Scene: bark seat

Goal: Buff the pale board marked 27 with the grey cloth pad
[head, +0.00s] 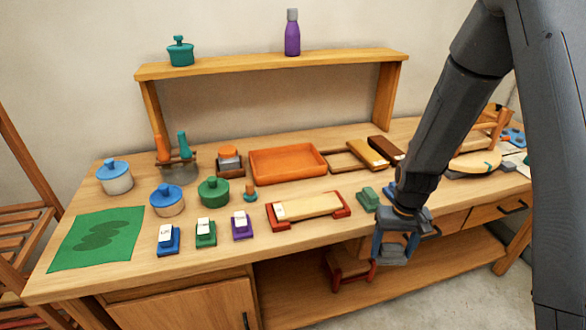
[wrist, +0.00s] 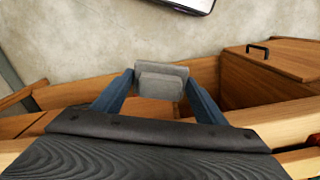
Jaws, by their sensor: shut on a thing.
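The pale board (head: 312,205) lies on the bench between two red end pieces, with a small white label at its left end. The number on it is too small to read. My gripper (head: 393,247) is to the right of the board, in front of the bench's front edge. It is shut on the grey cloth pad (head: 391,259), which hangs between the blue fingers, apart from the board. In the wrist view the grey pad (wrist: 160,82) sits between the two fingertips, with the floor beyond it.
Green blocks (head: 368,198) stand between the board and my arm. An orange tray (head: 288,178) lies behind the board. Labelled purple (head: 242,229), green (head: 206,237) and blue (head: 168,245) blocks stand to its left. A shelf (head: 270,64) spans the back. A red-legged stool (head: 348,268) is below.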

